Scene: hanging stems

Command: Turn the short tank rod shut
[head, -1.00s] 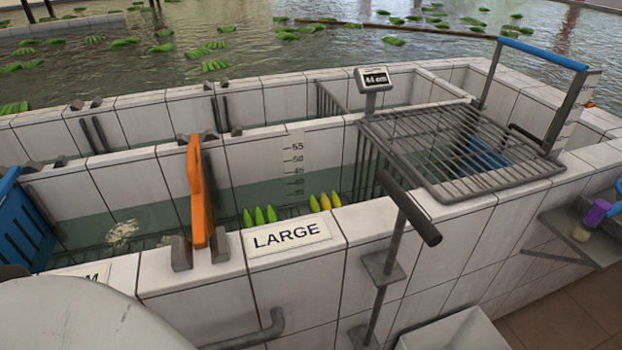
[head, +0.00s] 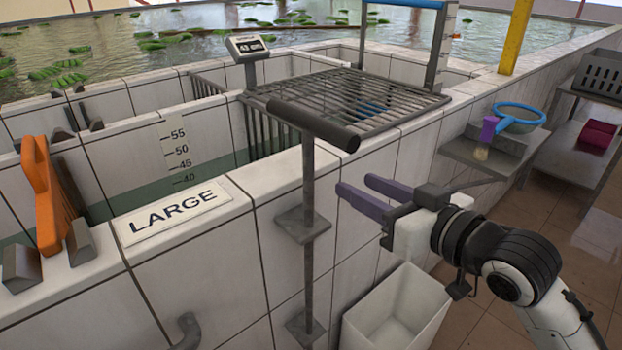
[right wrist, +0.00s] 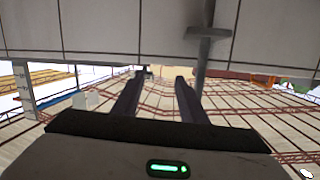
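A grey upright rod (head: 308,180) with a dark T-shaped handle (head: 312,125) stands against the outside of the tiled tank wall, through two brackets. The handle slants from upper left to lower right. A rod with a bracket (right wrist: 203,55) also shows in the right wrist view. No label on the rod is visible. My right gripper (head: 357,188) is to the right of the rod and lower than the handle, its purple fingers pointing left toward the wall. In the right wrist view its fingers (right wrist: 157,85) are apart with nothing between them. My left gripper is out of view.
A LARGE sign (head: 178,212) and an orange lever (head: 45,195) sit on the wall top. A display (head: 248,46) reads about 43 cm beside a metal grate (head: 355,95). A white bin (head: 395,310) stands below my gripper. A shelf (head: 490,158) juts from the wall at right.

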